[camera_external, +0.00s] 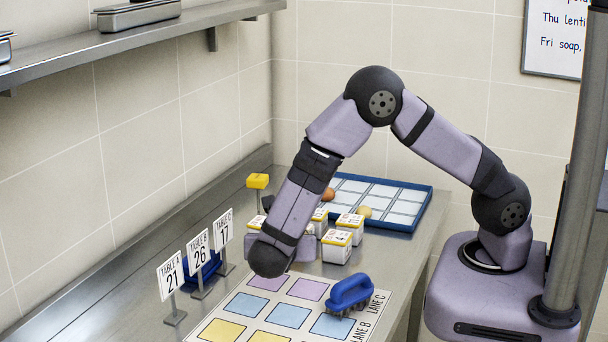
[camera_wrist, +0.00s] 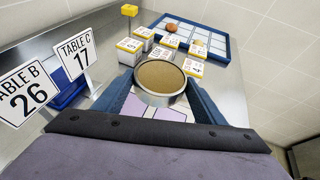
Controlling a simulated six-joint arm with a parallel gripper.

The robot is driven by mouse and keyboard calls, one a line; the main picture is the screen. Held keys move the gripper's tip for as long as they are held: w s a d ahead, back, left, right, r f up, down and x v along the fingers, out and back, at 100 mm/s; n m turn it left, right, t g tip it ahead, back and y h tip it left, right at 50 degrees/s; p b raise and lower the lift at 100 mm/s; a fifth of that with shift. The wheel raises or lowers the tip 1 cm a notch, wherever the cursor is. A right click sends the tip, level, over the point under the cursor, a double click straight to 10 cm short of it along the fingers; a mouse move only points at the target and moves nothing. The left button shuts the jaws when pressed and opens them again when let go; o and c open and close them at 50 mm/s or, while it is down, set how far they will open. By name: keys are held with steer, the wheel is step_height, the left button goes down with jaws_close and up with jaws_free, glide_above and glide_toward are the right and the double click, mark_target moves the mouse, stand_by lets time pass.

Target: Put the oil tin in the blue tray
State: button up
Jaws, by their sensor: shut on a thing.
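A round tin with a flat tan top and a pale metal rim (camera_wrist: 160,78) sits between the two blue fingers of my gripper (camera_wrist: 162,98) in the wrist view. The gripper is shut on it; I take it as the oil tin, though no label shows. In the external view my wrist hides the fingers and the tin. The blue tray (camera_external: 424,208) lies at the back right, with a blue rim and pale cells; it also shows in the wrist view (camera_wrist: 229,48). The tin is nearer than the tray and apart from it. Its height above the counter is unclear.
Several white boxes with yellow tops (camera_external: 337,247) stand between my gripper and the tray. A brown round item (camera_wrist: 172,27) and a tan one (camera_external: 364,211) are at the tray. A blue brush (camera_external: 350,292) rests on the coloured mat (camera_external: 375,308). Table signs (camera_external: 199,252) stand left.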

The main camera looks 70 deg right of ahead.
steer(key=shift+m+g, duration=0.3)
steer(key=shift+g, duration=0.2)
steer(key=w+d+b, duration=0.1)
steer(key=w+d, duration=0.1)
steer(key=d, duration=0.2)
steer(key=w+d+f+b, duration=0.1)
steer(key=d, duration=0.4)
steer(key=w+d+f+b, duration=0.1)
steer(key=w+d+b, duration=0.1)
steer(key=d, duration=0.2)
steer(key=shift+w+d+f, duration=0.15)
steer(key=shift+w+f, duration=0.1)
steer(key=shift+w, duration=0.1)
steer(key=d+b, duration=0.1)
steer(key=d, duration=0.6)
steer(key=d+b, duration=0.2)
steer(key=d, duration=0.4)
steer(key=shift+w+d+r, duration=0.1)
steer(key=shift+w+d, duration=0.1)
steer(key=shift+d, duration=0.2)
steer(key=s+d+r+b, duration=0.1)
steer(key=s+d+b, duration=0.2)
steer(key=d, duration=0.9)
step_height(320, 180, up, 2)
steer(key=m+g+b, duration=0.1)
steer(key=b, duration=0.2)
glide_above(383, 201)
steer(key=shift+f, duration=4.8)
steer(key=shift+f, duration=0.2)
steer(key=o, duration=1.2)
